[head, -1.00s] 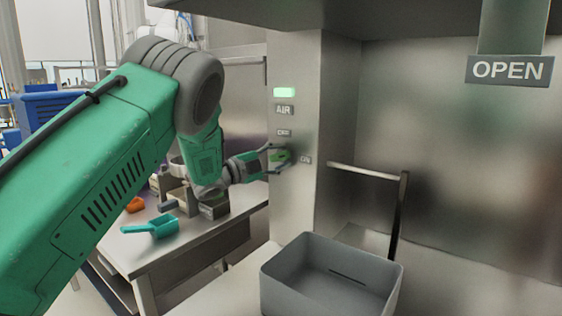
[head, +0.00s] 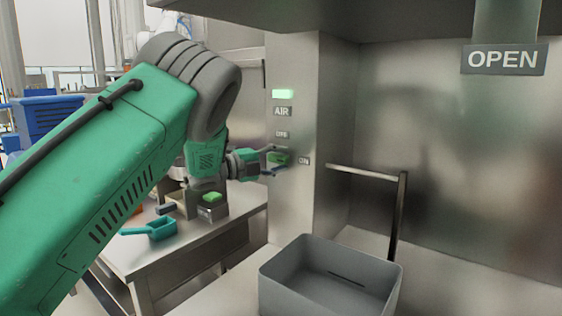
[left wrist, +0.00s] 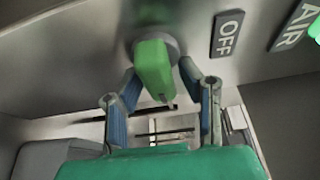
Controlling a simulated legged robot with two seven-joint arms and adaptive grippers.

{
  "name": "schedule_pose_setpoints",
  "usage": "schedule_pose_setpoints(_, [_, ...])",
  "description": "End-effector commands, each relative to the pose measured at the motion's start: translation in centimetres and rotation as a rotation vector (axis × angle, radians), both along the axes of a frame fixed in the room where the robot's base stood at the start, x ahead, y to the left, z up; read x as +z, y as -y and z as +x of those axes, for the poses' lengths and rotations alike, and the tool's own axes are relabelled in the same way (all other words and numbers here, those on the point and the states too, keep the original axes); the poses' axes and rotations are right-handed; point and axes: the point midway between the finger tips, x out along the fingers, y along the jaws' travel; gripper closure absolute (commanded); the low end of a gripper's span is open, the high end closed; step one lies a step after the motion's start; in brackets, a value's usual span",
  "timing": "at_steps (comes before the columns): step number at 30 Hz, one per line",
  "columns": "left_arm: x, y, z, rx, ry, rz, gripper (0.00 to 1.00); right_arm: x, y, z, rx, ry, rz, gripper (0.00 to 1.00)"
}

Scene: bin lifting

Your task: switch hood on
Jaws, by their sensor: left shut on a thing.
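A green rotary knob (head: 279,158) sits on the steel hood post (head: 290,205), below the AIR label (head: 282,111) and the OFF label (head: 281,134). The ON label (head: 304,161) is just right of it. My left gripper (head: 272,160) is at the post, shut on the knob. In the left wrist view the knob (left wrist: 153,68) lies between my two fingers, its long end pointing down in the picture. The OFF label (left wrist: 227,34) is to its upper right. A green indicator light (head: 283,94) glows above the AIR label. My right gripper is not seen.
A grey bin (head: 330,280) stands on the surface below the hood, beside a metal handle bar (head: 400,210). An OPEN sign (head: 503,60) hangs at upper right. A side table (head: 190,240) holds a teal scoop (head: 155,229) and a green-topped object (head: 211,197).

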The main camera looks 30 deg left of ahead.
Motion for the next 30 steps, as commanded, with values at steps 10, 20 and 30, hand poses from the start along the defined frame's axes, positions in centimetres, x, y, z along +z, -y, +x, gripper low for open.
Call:
schedule_pose_setpoints(10, [-0.4,-0.1,-0.1,0.003,-0.009,-0.001,0.59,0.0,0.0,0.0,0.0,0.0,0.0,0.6])
schedule_pose_setpoints(20, [-0.2,-0.4,-0.5,0.003,-0.004,-0.002,0.59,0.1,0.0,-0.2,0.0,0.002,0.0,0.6])
schedule_pose_setpoints(30, [-0.2,-3.4,-6.2,0.006,-0.006,-0.004,0.59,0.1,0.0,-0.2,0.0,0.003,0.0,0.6])
